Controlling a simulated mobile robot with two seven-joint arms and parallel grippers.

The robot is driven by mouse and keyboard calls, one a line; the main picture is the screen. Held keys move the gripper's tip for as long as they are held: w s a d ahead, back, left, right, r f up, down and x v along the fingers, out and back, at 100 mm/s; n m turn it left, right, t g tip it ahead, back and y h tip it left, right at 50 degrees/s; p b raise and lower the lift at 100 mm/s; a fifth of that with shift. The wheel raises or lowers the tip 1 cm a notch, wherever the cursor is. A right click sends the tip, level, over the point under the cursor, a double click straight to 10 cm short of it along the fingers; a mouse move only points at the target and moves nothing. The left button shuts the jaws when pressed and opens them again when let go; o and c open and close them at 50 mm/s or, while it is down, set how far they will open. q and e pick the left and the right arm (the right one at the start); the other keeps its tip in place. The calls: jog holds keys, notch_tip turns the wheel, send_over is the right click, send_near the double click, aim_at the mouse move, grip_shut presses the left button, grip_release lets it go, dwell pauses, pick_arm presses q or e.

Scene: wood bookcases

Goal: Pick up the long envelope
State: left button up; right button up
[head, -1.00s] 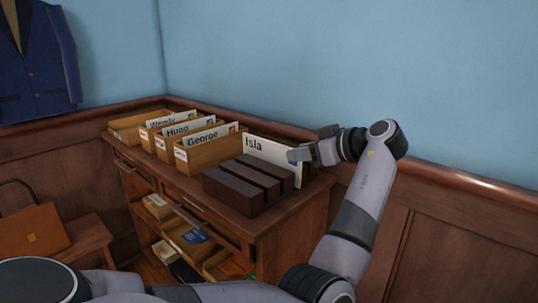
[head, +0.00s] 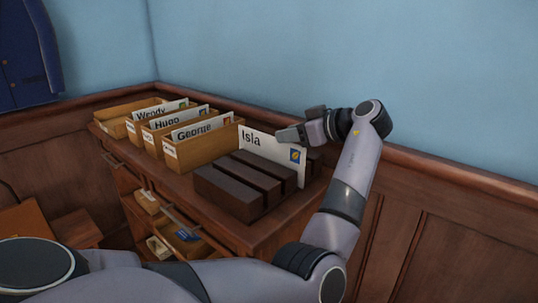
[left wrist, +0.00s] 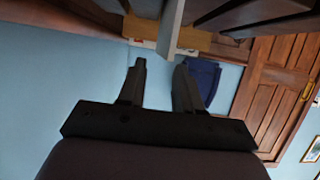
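The long white envelope marked "Isla" (head: 265,146) stands upright in a dark slotted wooden rack (head: 228,193) on the cabinet top, with a stamp at its right end. My left gripper (head: 285,136) is at the envelope's upper edge, toward its right half. I cannot tell from the head view whether they touch. In the left wrist view my left gripper (left wrist: 161,66) has its fingers apart with nothing between the tips. A pale edge, likely the envelope (left wrist: 170,28), lies just beyond the tips. My right gripper is not in view.
Wooden boxes holding cards named George (head: 197,130), Hugo (head: 168,124) and Wendy (head: 150,114) stand left of the rack on the cabinet (head: 262,238). The blue wall (head: 350,60) is close behind. Open shelves are below.

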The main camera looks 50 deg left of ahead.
pick_arm(q)
send_over(269, 155)
jog(key=d, duration=0.3)
jog(key=shift+w+a+f, duration=0.1)
jog(key=shift+a+f, duration=0.05)
jog(key=shift+f, duration=0.35)
jog(key=shift+w+a+f, duration=0.1)
jog(key=shift+f, duration=0.4)
grip_shut()
jog(key=shift+r, duration=0.1)
